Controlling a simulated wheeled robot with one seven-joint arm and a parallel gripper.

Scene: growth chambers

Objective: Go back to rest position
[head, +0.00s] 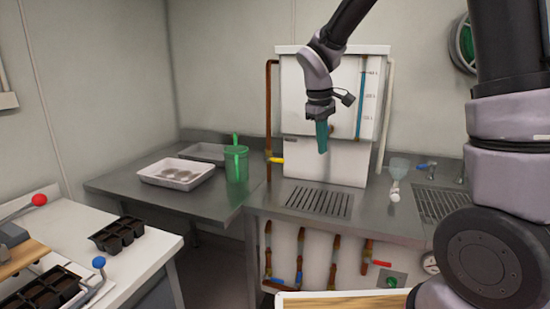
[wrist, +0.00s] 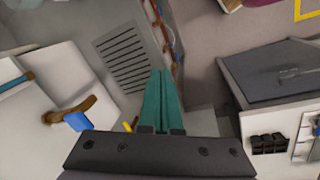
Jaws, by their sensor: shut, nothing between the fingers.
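My gripper (head: 322,137) hangs from my arm in front of the white water tank (head: 310,160), with its teal fingers pointing down. The fingers are together with nothing between them. In the wrist view my gripper (wrist: 161,75) also shows shut and empty, above the metal counter with a drain grate (wrist: 122,62). The fingers are raised clear of the counter and touch nothing that I can see.
A green cup (head: 236,165) and a white tray (head: 176,174) with round discs stand on the left counter. A clear funnel-like vessel (head: 398,168) is right of the tank. Black seedling trays (head: 116,233) lie on a white bench at lower left. A yellow-handled tap (head: 277,160) sticks out beside the tank.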

